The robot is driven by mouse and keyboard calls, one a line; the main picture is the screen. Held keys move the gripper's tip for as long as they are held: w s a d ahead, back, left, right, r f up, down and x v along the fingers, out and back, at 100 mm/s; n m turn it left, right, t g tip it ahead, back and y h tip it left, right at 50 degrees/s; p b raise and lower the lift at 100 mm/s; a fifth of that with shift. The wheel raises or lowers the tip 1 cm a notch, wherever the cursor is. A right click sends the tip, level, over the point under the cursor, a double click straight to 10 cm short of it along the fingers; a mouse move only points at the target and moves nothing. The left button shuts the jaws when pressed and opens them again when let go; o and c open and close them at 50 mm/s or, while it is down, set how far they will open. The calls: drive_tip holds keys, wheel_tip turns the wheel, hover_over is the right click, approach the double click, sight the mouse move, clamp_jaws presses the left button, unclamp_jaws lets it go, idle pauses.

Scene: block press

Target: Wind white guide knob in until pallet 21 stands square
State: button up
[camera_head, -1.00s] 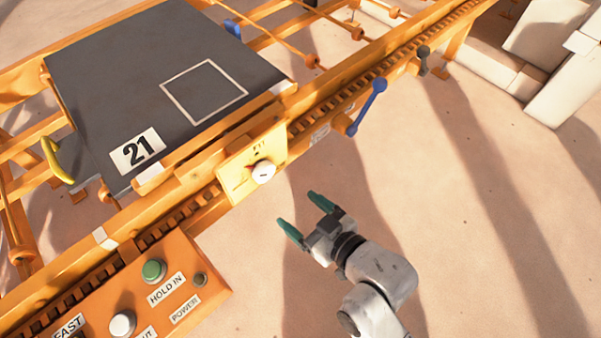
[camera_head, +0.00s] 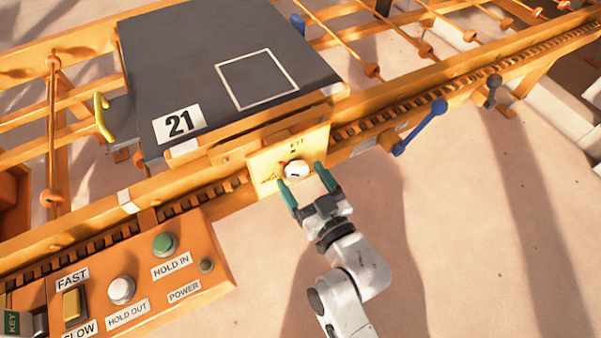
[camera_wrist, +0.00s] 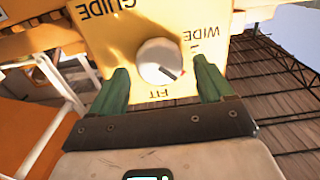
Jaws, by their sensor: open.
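The white guide knob (camera_head: 297,169) sits on a yellow plate (camera_head: 268,178) on the front rail. In the wrist view the knob (camera_wrist: 160,62) is round, with a red pointer mark aimed down right, between the words FIT and WIDE. My gripper (camera_head: 306,181) is open, its green fingertips on either side of the knob; in the wrist view the fingers (camera_wrist: 160,82) show gaps to it. Pallet 21 (camera_head: 200,60), a dark grey slab with a white square outline, lies on the orange conveyor behind the plate. I cannot tell whether it is exactly square to the rail.
An orange control panel (camera_head: 225,250) with a green HOLD IN button (camera_head: 165,244) and white HOLD OUT button (camera_head: 121,290) stands at lower left. A blue lever (camera_head: 420,126) and a dark lever (camera_head: 493,88) stick out from the rail at right. Sandy ground in front is clear.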

drive_tip(key=shift+x, duration=0.9)
drive_tip(key=c, duration=1)
drive_tip(key=shift+m+p, duration=0.3)
drive_tip(key=shift+m, duration=1.3)
drive_tip(key=o, duration=1)
drive_tip(key=shift+d, duration=0.1)
drive_tip(key=v, duration=1)
drive_tip(key=shift+s+d+b, duration=0.25)
drive_tip(key=shift+s+b, duration=0.05)
